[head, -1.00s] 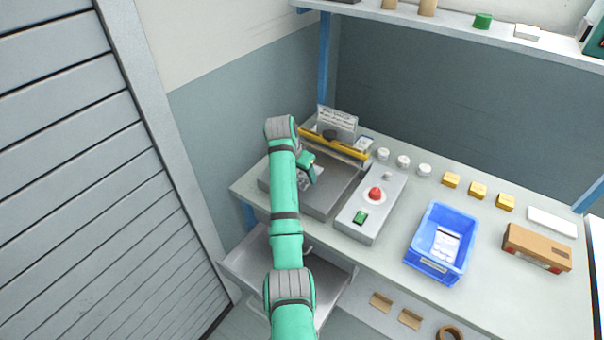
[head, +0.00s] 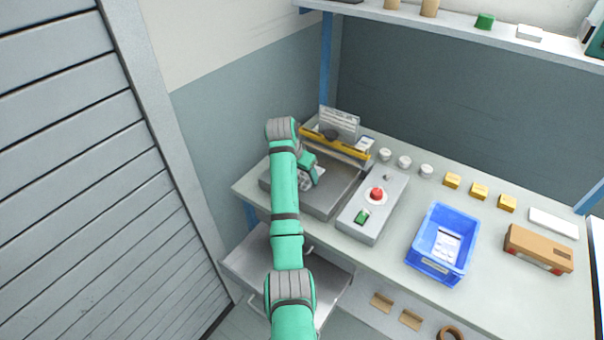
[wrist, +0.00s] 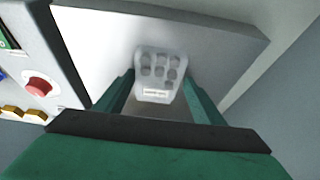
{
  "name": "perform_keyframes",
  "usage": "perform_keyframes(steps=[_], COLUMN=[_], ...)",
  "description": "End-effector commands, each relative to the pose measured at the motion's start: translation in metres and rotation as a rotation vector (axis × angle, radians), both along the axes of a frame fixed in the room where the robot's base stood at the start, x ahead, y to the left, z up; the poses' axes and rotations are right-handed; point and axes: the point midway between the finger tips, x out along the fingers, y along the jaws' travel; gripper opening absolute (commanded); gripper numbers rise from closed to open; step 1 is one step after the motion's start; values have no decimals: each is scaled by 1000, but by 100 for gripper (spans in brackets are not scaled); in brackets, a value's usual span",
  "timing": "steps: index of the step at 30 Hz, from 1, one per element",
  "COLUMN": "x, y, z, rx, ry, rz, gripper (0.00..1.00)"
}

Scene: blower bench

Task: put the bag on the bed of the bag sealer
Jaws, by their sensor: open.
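The bag (wrist: 158,72) is clear and whitish, with several round grey items and a small white label. In the wrist view it lies on the flat grey bed (wrist: 100,40) of the bag sealer. My gripper (wrist: 158,88) is open, with one green finger on each side of the bag's near end; I cannot tell if they touch it. In the head view the sealer's grey bed (head: 335,197) lies in front of its yellow bar (head: 336,142). My gripper (head: 308,172) is low over the bed's left part, and my arm hides much of that area.
A grey control box (head: 372,215) with a red button and a green switch stands right of the bed. Farther right are a blue bin (head: 418,255), yellow blocks (head: 479,191) and a brown box (head: 538,245). An open drawer (head: 240,262) is below the bench.

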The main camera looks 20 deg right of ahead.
Motion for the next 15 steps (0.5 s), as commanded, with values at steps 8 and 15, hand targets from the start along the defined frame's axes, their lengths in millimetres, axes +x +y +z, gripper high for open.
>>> perform_keyframes(steps=[8, 15], x=[-9, -13], y=[-7, 6], z=[-7, 32], rx=[7, 4], ry=[25, 14], rz=[-16, -10], gripper=[74, 74])
